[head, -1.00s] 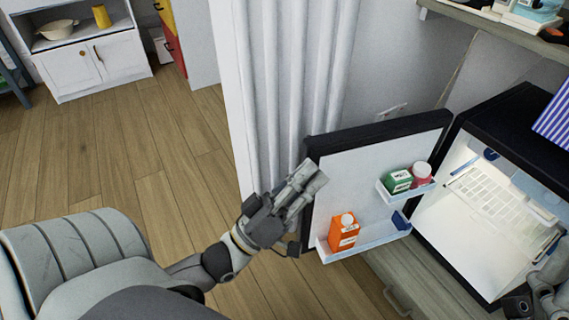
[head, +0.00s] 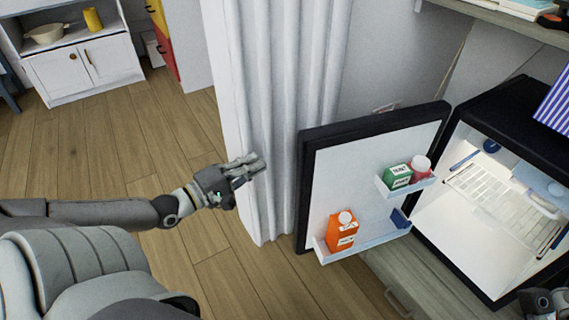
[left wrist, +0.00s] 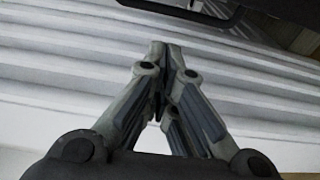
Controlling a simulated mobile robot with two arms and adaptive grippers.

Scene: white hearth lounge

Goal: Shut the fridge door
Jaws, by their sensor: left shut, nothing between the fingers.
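The small black fridge (head: 513,100) stands at the right of the head view, lit inside. Its door (head: 325,188) is wide open, swung out to the left, with its white inner side showing. The door shelves hold an orange carton (head: 342,231), a green carton (head: 397,176) and a pink jar (head: 420,168). My left gripper (head: 258,164) is shut and empty, left of the door's free edge and apart from it, in front of the curtain. In the left wrist view its fingers (left wrist: 165,50) meet against the curtain. Part of my right arm or gripper shows at the lower right corner; its fingers are not clear.
A white pleated curtain (head: 265,90) hangs behind my left gripper. A shelf (head: 500,20) runs above the fridge. A purple striped item (head: 557,100) stands on the fridge. A white cabinet (head: 85,70) is far left. The wooden floor (head: 120,150) there is clear.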

